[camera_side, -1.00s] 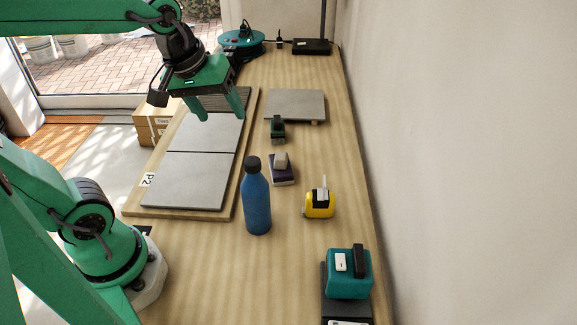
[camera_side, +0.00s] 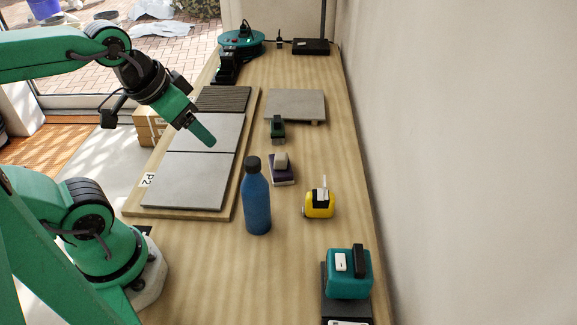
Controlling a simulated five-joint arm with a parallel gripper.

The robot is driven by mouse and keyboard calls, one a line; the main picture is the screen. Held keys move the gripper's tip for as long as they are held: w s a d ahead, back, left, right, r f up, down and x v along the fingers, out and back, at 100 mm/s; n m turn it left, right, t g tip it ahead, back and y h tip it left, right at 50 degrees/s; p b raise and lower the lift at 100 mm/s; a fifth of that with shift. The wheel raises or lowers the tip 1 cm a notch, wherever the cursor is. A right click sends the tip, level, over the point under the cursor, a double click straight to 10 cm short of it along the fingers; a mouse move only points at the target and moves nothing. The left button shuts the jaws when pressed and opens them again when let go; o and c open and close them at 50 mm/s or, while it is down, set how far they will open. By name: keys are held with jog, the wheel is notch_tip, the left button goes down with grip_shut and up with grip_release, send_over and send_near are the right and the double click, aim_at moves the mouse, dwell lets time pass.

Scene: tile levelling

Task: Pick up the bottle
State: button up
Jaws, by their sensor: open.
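The blue bottle (camera_side: 257,205) with a black cap stands upright on the wooden bench, just right of the tile board. My gripper (camera_side: 207,141) is above the grey tiles, up and to the left of the bottle and apart from it. It is open and holds nothing that I can see. It is seen from the side, so one finger hides the other.
A board with grey tiles (camera_side: 187,183) lies left of the bottle. A teal device (camera_side: 348,276) is front right.

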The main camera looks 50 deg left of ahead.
aim_at(252, 161)
dwell(0.3)
jog(key=o, duration=0.4)
jog(key=shift+c, duration=0.2)
jog(key=shift+w, duration=0.1)
jog(key=w+d+f+m+g, duration=0.1)
jog(key=w+d, duration=0.1)
jog(key=w+d+f+m+g, duration=0.1)
jog(key=w+d+m+g, duration=0.1)
jog(key=w+d+f+m+g, duration=0.2)
jog(key=shift+w+d, duration=0.2)
jog(key=shift+w, duration=0.1)
jog(key=shift+w+d+f+g, duration=0.25)
jog(key=shift+d+f+g, duration=0.05)
jog(key=shift+d, duration=0.1)
jog(key=shift+f, duration=1.3)
